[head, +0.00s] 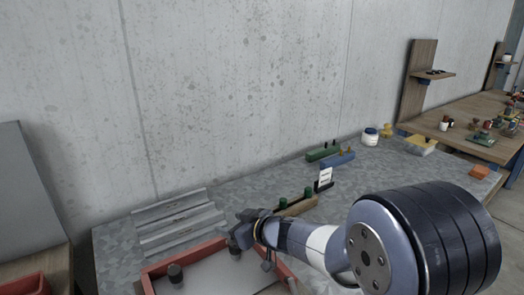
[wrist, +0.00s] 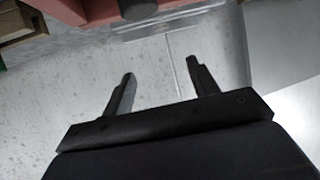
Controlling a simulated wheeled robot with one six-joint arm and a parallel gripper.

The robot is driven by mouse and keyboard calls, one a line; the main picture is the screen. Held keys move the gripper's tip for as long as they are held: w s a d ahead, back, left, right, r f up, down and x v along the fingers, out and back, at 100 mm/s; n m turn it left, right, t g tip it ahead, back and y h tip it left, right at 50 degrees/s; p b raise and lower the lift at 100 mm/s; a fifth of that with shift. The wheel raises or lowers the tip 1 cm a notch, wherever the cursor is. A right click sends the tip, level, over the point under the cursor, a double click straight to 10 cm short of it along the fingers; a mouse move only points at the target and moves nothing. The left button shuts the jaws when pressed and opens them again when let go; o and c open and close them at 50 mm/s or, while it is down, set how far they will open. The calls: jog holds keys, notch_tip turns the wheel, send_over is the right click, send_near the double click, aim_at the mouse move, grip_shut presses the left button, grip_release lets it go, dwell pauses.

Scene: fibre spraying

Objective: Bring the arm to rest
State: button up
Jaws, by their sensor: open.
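My arm reaches in from the lower right of the head view, with its large dark joint in front. My gripper (head: 243,238) is over the metal-topped bench (head: 240,192), close to the red-rimmed tray (head: 190,255). In the wrist view my gripper (wrist: 160,82) shows two dark fingers spread apart with nothing between them. Below the fingers are a pale speckled surface and a clear flat piece (wrist: 165,28). My arm hides part of the tray and bench.
A grey stepped rack (head: 180,222) stands on the bench at left. A wooden block with green knobs (head: 297,205), a small white sign (head: 325,178), green (head: 322,152) and blue blocks (head: 338,160), and a white jar (head: 370,137) stand behind. A concrete wall closes the back.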

notch_tip(320, 180, down, 8)
jog(key=shift+r+b, duration=0.15)
jog(key=shift+b, duration=1.1)
jog(key=shift+r+p, duration=0.4)
jog(key=shift+r, duration=0.15)
jog(key=shift+f, duration=0.1)
notch_tip(320, 180, up, 10)
jog(key=p, duration=0.4)
notch_tip(320, 180, down, 12)
jog(key=b, duration=0.5)
jog(key=shift+r, duration=0.2)
notch_tip(320, 180, up, 4)
jog(key=p, duration=0.2)
jog(key=shift+r+p, duration=0.1)
jog(key=shift+p, duration=0.3)
jog(key=shift+f+b, duration=0.3)
jog(key=shift+b, duration=0.75)
jog(key=shift+r+p, duration=0.8)
jog(key=shift+r, duration=0.45)
